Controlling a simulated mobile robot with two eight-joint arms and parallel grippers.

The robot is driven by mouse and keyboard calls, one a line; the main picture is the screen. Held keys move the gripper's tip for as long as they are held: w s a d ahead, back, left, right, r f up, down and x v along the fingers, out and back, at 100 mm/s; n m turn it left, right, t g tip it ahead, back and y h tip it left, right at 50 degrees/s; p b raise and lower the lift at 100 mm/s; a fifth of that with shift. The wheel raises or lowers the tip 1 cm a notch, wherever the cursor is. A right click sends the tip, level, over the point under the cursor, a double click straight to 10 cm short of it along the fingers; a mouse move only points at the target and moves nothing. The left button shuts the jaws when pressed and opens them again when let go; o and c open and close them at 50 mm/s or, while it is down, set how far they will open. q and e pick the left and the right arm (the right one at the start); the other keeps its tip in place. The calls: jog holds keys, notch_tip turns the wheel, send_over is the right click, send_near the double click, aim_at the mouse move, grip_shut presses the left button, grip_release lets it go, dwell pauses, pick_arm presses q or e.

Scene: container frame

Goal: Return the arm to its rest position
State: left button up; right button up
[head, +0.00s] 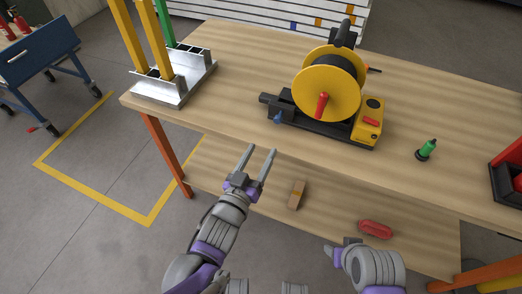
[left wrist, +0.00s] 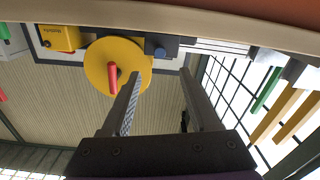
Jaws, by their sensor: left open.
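My left gripper (head: 262,165) is open and empty, its two dark fingers apart and pointing up toward the front edge of the wooden workbench (head: 225,125). It is in front of the bench edge, not touching anything that I can see. Both fingers also show in the left wrist view (left wrist: 158,110), with nothing between them. My right arm (head: 372,268) comes in at the bottom right of the head view. Its fingers are not visible.
A black device with a yellow wheel (head: 320,88) stands on the bench, right of a metal holder (head: 185,85) with yellow and green bars. A green-topped item (head: 427,150) is at right. A brown block (head: 297,194) and a red item (head: 375,229) lie on the lower shelf.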

dwell(0.3)
pick_arm(q)
jog(key=s+a+f+n+g+y, duration=0.1)
jog(key=s+a+f+g+y, duration=0.2)
jog(key=s+a+f+g, duration=0.5)
jog(key=s+a+f+g+y, duration=0.35)
jog(key=s+a, duration=0.25)
jog(key=s, duration=0.3)
notch_tip(320, 180, up, 20)
jog(key=p, duration=1.8)
jog(key=shift+h, duration=0.45)
pick_arm(e)
notch_tip(320, 180, up, 20)
jog(key=w, duration=0.2)
jog(key=shift+t, duration=0.4)
pick_arm(q)
jog(key=shift+f, duration=0.1)
pick_arm(e)
jog(key=shift+s+r, duration=0.1)
jog(key=shift+s, duration=0.05)
